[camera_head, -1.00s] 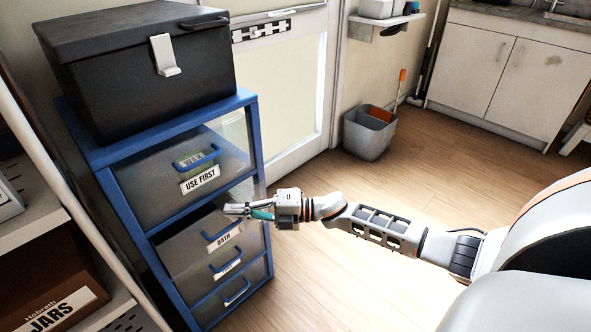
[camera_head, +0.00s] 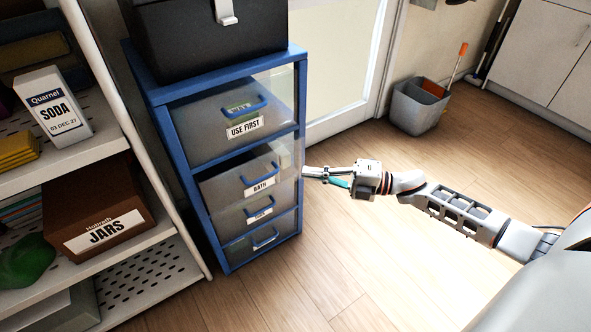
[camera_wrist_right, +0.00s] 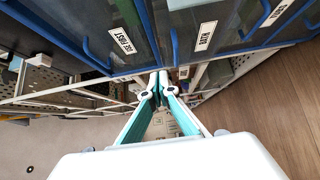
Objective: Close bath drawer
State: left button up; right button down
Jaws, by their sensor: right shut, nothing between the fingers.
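The bath drawer (camera_head: 240,190) is the second from the top in a blue-framed drawer unit in the head view. It has a grey see-through front, a blue handle and a BATH label (camera_head: 261,185). Its front seems to stand slightly out from the frame, though the angle makes this hard to judge. My right gripper (camera_head: 306,172) is shut and empty, just right of this drawer, fingers pointing left. In the right wrist view, the shut fingertips (camera_wrist_right: 156,84) lie below the drawer fronts in the picture, with the BATH label (camera_wrist_right: 205,36) above. My left gripper is not in view.
The USE FIRST drawer (camera_head: 232,118) is above, with two more drawers below. A black box (camera_head: 205,42) stands on the unit. White shelving (camera_head: 172,228) with boxes is close on the left. A grey bin (camera_head: 417,108) stands behind. The floor (camera_head: 350,265) at right is clear.

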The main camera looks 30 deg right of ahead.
jog(key=shift+s+d, duration=0.35)
jog(key=shift+d, duration=0.05)
jog(key=c, duration=2.5)
grip_release()
jog(key=shift+s+d, duration=0.15)
notch_tip(320, 180, up, 11)
jog(key=w+a+m+t+h+p, duration=0.25)
jog(key=m+t, duration=0.55)
jog(key=m, duration=0.8)
jog(key=m+g+h+p, duration=0.4)
jog(key=m+h, duration=0.6)
jog(key=m, duration=1.9)
send_near(266, 175)
jog(key=w, duration=0.2)
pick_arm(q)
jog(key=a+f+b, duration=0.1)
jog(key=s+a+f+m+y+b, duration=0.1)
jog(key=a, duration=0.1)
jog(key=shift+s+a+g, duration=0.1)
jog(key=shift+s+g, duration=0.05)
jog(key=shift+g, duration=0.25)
pick_arm(e)
jog(key=shift+g, duration=0.3)
jog(key=x, duration=0.8)
jog(key=shift+f, duration=0.3)
